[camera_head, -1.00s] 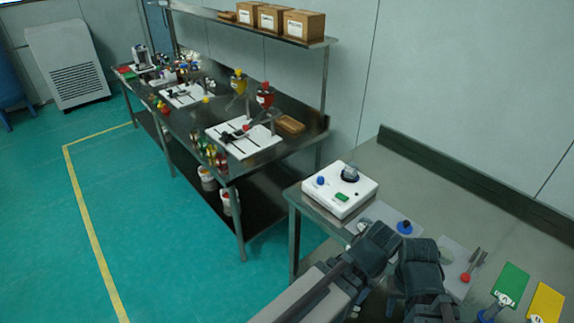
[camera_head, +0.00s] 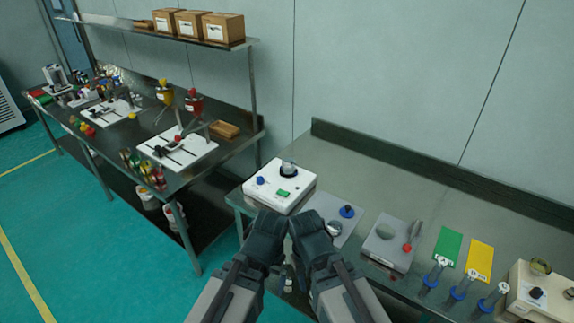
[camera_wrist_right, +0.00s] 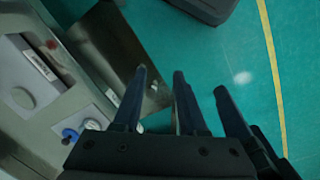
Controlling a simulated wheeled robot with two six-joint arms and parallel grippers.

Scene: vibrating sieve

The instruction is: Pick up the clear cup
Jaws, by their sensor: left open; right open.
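Which vessel is the clear cup is hard to tell at this size. A small glassy round vessel (camera_head: 334,228) stands on the grey mat (camera_head: 350,198), just right of my arms. A dark-based, glassy-topped piece (camera_head: 289,168) sits on the white device (camera_head: 280,188). A see-through yellowish cup (camera_head: 541,266) stands on the cream machine (camera_head: 525,300) at the far right. My left gripper (camera_head: 264,238) and right gripper (camera_head: 311,238) are side by side at the table's front edge, fingers mostly hidden below. In the right wrist view my right gripper (camera_wrist_right: 158,85) is open and empty, beyond the table edge.
Green (camera_head: 448,246) and yellow (camera_head: 480,260) cards and several blue-ringed glass pieces (camera_head: 460,290) follow. A second bench (camera_head: 215,160) stands left; the back strip of table is clear.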

